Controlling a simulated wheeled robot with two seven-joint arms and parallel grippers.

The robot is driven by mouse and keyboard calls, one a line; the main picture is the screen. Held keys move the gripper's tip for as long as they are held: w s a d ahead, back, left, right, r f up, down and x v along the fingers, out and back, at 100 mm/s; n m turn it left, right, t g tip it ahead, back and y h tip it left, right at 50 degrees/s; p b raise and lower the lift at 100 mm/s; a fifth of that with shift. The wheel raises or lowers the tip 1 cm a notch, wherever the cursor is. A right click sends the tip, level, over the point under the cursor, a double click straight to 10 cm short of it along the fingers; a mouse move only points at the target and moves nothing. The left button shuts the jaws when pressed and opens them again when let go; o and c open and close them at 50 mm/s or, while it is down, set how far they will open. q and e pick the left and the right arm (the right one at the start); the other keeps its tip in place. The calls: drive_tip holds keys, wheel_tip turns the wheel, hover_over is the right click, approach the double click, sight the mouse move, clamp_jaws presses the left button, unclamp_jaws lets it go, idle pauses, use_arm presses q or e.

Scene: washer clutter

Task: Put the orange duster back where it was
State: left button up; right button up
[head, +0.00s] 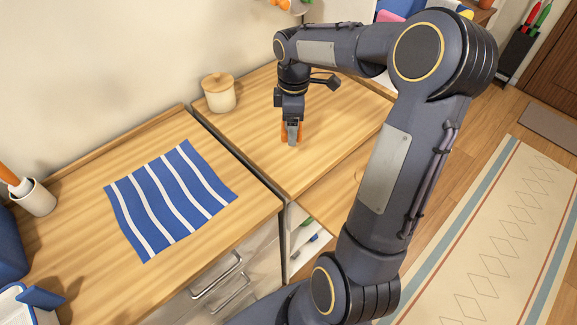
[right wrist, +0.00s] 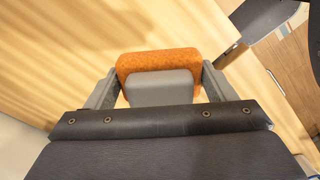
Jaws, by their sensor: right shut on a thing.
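The orange duster (right wrist: 158,60) is held between the two fingers of my right gripper (right wrist: 158,88), with its grey part facing the wrist camera. In the head view my right gripper (head: 291,134) points down at the wooden counter on the right, and a little orange of the duster (head: 284,133) shows beside the fingers. The duster is at or just above the counter top; I cannot tell if it touches. My left gripper is not in view.
A lidded beige jar (head: 219,93) stands behind on the same counter. A blue striped cloth (head: 170,200) lies on the left counter, with a white pot (head: 37,198) farther left. An open drawer (head: 308,237) holds small items. Counter around my right gripper is clear.

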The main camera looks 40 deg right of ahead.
drive_tip(key=s+d+r+n+b, duration=0.3)
drive_tip(key=s+d+r+n, duration=0.2)
drive_tip(key=s+d+n, duration=0.4)
hover_over(289, 161)
drive_tip(key=d, duration=0.1)
drive_tip(key=f, duration=0.9)
drive_tip(key=shift+s+p, duration=0.3)
drive_tip(key=shift+w+a+f, duration=0.15)
drive_tip(key=shift+a+f, duration=0.1)
drive_tip(key=shift+f, duration=0.05)
drive_tip(key=shift+w+a+f, duration=0.1)
drive_tip(key=shift+f, duration=0.85)
drive_tip(key=shift+w+a+f, duration=0.1)
drive_tip(key=shift+f, duration=0.8)
drive_tip(key=shift+s, duration=0.1)
